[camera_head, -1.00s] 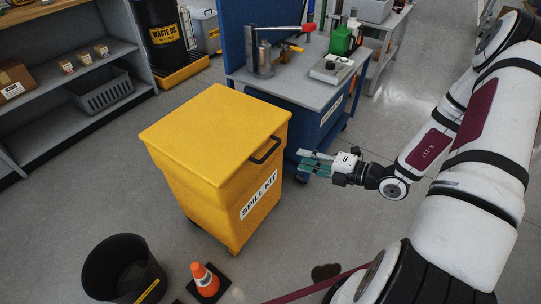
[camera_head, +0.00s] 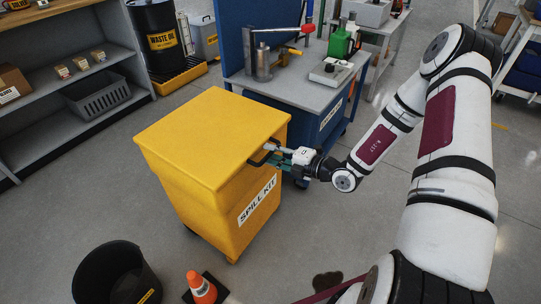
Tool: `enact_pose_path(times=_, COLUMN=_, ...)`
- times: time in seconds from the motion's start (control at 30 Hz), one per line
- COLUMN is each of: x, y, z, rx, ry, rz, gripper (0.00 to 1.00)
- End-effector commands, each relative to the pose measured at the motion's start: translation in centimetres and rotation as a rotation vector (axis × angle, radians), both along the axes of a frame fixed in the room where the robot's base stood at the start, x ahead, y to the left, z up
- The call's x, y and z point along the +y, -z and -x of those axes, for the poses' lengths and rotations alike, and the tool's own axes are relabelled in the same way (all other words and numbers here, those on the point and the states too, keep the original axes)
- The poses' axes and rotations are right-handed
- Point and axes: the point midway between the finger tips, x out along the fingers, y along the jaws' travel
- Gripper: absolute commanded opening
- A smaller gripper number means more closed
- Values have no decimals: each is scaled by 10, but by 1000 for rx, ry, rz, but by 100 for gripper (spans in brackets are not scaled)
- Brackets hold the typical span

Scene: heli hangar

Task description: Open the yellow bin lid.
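The yellow bin (camera_head: 207,207) stands on the grey floor in the middle of the view, with a "SPILL KIT" label on its front. Its flat yellow lid (camera_head: 213,133) is down and closed. A black handle (camera_head: 262,154) sticks out at the lid's right front edge. My gripper (camera_head: 277,158) is at the handle, its green fingers overlapping it from the right. At this size I cannot tell whether the fingers are closed around the handle or only beside it.
A blue workbench (camera_head: 310,101) with tools stands close behind the bin. A black bucket (camera_head: 117,273) and an orange cone (camera_head: 201,287) are on the floor in front. Grey shelves (camera_head: 65,85) stand at the left.

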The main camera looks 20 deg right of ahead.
Motion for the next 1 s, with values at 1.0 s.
enact_pose_path(times=1.0, x=4, y=-4, z=-8, rx=10, ry=-1, rz=7, gripper=0)
